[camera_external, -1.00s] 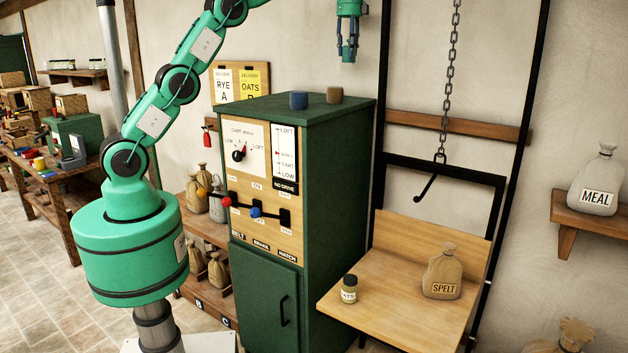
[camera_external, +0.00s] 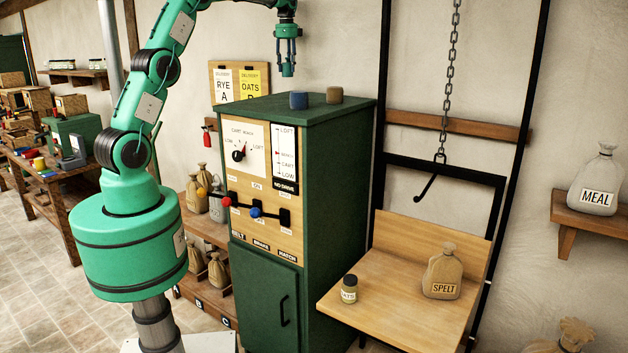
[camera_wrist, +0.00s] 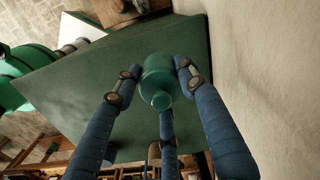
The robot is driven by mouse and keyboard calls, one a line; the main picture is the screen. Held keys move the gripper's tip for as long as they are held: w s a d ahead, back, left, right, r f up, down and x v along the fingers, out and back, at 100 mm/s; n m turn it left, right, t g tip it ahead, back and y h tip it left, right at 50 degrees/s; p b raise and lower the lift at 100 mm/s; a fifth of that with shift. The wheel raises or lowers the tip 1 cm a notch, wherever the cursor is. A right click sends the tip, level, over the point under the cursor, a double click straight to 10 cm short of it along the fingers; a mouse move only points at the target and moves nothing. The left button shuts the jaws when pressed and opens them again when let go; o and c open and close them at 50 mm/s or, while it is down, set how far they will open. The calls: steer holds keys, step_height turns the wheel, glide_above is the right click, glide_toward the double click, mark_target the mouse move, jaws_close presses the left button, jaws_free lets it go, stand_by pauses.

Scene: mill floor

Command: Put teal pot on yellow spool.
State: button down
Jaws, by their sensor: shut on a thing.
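The teal pot (camera_wrist: 159,78), a small rounded piece with a knob-like end, sits between the blue fingers of my gripper (camera_wrist: 160,88) in the wrist view. My gripper (camera_external: 287,58) is shut on it and holds it in the air above the back left of the green cabinet's top. In the external view the pot (camera_external: 287,70) shows only as a small teal shape among the fingers. I cannot pick out a yellow spool with certainty; a small yellow thing (camera_external: 39,163) stands on the far left workbench.
A blue pot (camera_external: 299,100) and a brown pot (camera_external: 334,95) stand on the green cabinet (camera_external: 345,125), below my gripper. To the right, a wooden platform (camera_external: 400,285) holds a small jar (camera_external: 349,289) and a SPELT sack (camera_external: 442,272). A chain hook (camera_external: 428,185) hangs above it.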

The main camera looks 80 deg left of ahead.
steer(key=s+a+f+n, duration=0.4)
steer(key=s+f, duration=0.4)
steer(key=s, duration=0.1)
steer(key=s+d+f+n+b, duration=0.1)
steer(key=s+f+n, duration=0.25)
steer(key=f, duration=0.55)
steer(key=s+d+f+n+b, duration=0.15)
steer(key=s+f, duration=0.25)
steer(key=f, duration=0.5)
steer(key=s+d+f+n, duration=0.3)
steer(key=s+d+f, duration=0.2)
steer(key=f, duration=0.4)
steer(key=s+d+f+n+b, duration=0.1)
steer(key=s+d+f+n, duration=0.3)
steer(key=f, duration=0.5)
steer(key=s+d+f+n, duration=0.4)
steer(key=s+d+f, duration=0.3)
steer(key=d+f, duration=0.1)
steer(key=shift+s+f, duration=0.25)
steer(key=shift+f, duration=0.45)
steer(key=shift+a, duration=0.15)
steer(key=w+a, duration=0.2)
steer(key=a, duration=0.2)
steer(key=w+a+f, duration=0.1)
steer(key=w+a, duration=0.2)
steer(key=a, duration=0.1)
steer(key=w+a, duration=0.3)
steer(key=a, duration=0.2)
steer(key=shift+f, duration=0.15)
